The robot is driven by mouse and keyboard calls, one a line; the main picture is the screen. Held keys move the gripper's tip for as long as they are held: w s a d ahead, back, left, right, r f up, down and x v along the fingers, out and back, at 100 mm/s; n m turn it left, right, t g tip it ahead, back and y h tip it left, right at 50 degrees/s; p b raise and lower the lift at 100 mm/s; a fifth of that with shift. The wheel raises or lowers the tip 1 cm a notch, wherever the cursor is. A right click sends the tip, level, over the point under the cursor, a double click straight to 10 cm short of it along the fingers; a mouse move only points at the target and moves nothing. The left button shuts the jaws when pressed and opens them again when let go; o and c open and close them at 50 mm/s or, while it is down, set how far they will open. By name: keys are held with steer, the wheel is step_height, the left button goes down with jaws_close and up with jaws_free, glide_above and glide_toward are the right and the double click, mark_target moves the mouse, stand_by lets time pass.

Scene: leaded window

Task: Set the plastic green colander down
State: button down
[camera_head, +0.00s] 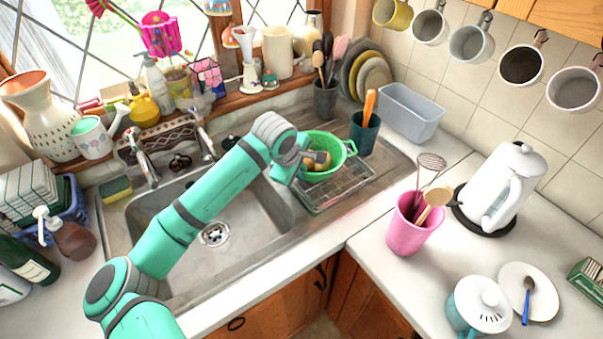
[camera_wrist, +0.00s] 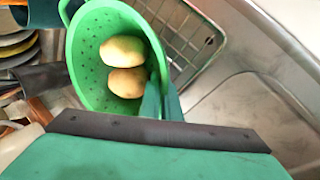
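The plastic green colander (camera_head: 340,148) is over the wire drying rack at the right of the sink; it also fills the upper left of the wrist view (camera_wrist: 84,72). Two pale brown potatoes (camera_wrist: 124,66) lie in it, partly seen in the head view. My gripper (camera_wrist: 163,100) has its green fingers at the colander's near rim, one on each side of the wall, and looks shut on it. In the head view my wrist hides that rim. I cannot tell whether the colander's base touches the rack.
The wire rack (camera_head: 335,190) stands on the steel drainboard. A dark green utensil cup (camera_head: 364,134) is close behind the colander on the right, with a grey-blue tub (camera_head: 410,112) beyond. The sink basin (camera_head: 262,215) is open at left; a pink utensil cup (camera_head: 407,235) stands on the right counter.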

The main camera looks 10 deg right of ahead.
steer(key=c, duration=2)
jaws_free()
steer(key=v, duration=1.2)
steer(key=shift+a, duration=0.1)
